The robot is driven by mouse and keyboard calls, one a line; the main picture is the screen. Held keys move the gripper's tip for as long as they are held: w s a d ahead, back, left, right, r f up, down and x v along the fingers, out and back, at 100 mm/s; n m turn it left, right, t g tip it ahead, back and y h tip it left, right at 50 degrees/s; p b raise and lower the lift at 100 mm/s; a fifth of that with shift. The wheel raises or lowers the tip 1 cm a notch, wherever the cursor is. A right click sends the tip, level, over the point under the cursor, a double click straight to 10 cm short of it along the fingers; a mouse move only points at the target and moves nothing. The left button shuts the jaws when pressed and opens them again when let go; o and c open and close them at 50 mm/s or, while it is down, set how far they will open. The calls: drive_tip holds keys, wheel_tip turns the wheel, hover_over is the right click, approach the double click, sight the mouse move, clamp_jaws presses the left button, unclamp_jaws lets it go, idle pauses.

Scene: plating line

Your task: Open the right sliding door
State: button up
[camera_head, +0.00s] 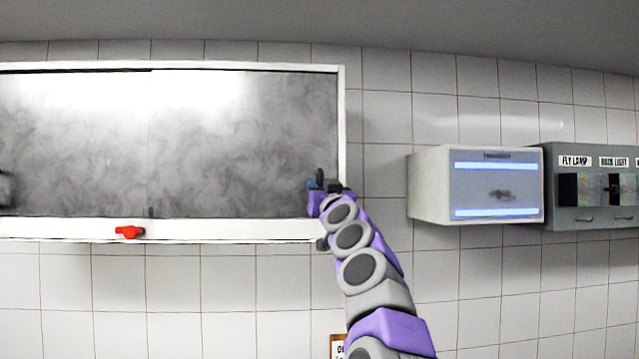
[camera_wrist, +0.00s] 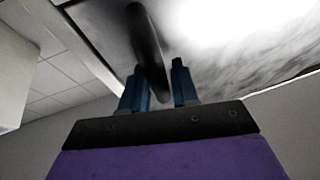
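The right sliding door (camera_head: 240,130) is a smoky grey panel in a white-framed wall cabinet, seen in the head view. It appears to be closed at the right side of the frame. Its dark upright handle (camera_wrist: 146,40) shows in the wrist view, rising from between the fingers. My gripper (camera_wrist: 159,76) has two blue fingers, one on each side of the handle's lower end. They stand apart, with a gap visible beside the right finger. In the head view my gripper (camera_head: 317,186) is at the door's lower right; the handle is partly hidden there.
A red knob or latch (camera_head: 129,232) sits on the cabinet's lower frame (camera_head: 220,230). Another dark handle (camera_head: 4,188) shows at the left picture edge. A white wall box (camera_head: 430,185) and a grey switch panel (camera_head: 592,215) are mounted to the right. Tiled wall lies below.

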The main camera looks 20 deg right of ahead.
drive_tip(key=shift+c, duration=0.3)
drive_tip(key=shift+w, duration=0.1)
clamp_jaws()
